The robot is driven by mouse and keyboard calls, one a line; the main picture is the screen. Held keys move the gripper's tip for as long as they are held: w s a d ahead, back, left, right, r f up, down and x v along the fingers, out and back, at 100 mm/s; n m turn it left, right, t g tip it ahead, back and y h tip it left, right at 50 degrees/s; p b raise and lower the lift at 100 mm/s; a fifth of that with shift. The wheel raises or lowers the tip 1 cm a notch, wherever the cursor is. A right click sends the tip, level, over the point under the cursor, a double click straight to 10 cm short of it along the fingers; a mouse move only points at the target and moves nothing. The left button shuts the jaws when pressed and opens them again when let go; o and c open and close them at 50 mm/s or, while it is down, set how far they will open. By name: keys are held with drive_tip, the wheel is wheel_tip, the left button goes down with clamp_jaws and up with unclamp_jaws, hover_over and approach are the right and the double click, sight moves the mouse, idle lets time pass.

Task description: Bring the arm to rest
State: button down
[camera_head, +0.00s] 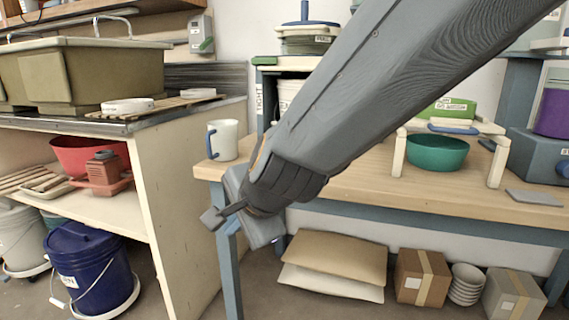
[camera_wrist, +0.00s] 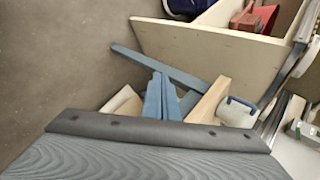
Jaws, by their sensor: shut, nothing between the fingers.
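My gripper (camera_head: 222,216) shows in the head view at the lower end of my grey arm, which reaches down from the upper right. It is in front of the left end of the wooden table (camera_head: 370,200), near its blue leg. The fingers look closed and hold nothing. A white mug (camera_head: 224,140) with a blue handle stands on the table just behind the gripper, apart from it. In the wrist view the mug (camera_wrist: 238,112) shows at the table's corner, and my own grey link fills the bottom.
A shelf unit with a sink (camera_head: 85,75) stands at the left, a red bowl (camera_head: 85,155) and a blue bucket (camera_head: 88,262) inside. A green bowl (camera_head: 436,152) sits on the table at right. Cardboard boxes (camera_head: 422,278) and sacks (camera_head: 335,262) lie under the table.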

drive_tip(key=s+d+f+n+g+h, duration=0.2)
drive_tip(key=s+d+f+n+g, duration=0.3)
drive_tip(key=s+n, duration=0.3)
drive_tip(key=s+d+f+n+g+h, duration=0.2)
drive_tip(key=s+d+f+n, duration=0.4)
drive_tip(key=s+n, duration=0.2)
drive_tip(key=d+r+m+p, duration=0.2)
drive_tip(key=d+r+p, duration=0.7)
drive_tip(key=r+p, duration=0.2)
drive_tip(key=s+d+r+m+h+p, duration=0.1)
drive_tip(key=d+r+m+p, duration=0.2)
drive_tip(key=d+r+p, duration=0.6)
wheel_tip(320, 180, up, 3)
drive_tip(key=p, duration=0.6)
drive_tip(key=shift+s+d+m, duration=0.2)
drive_tip(key=shift+m, duration=0.1)
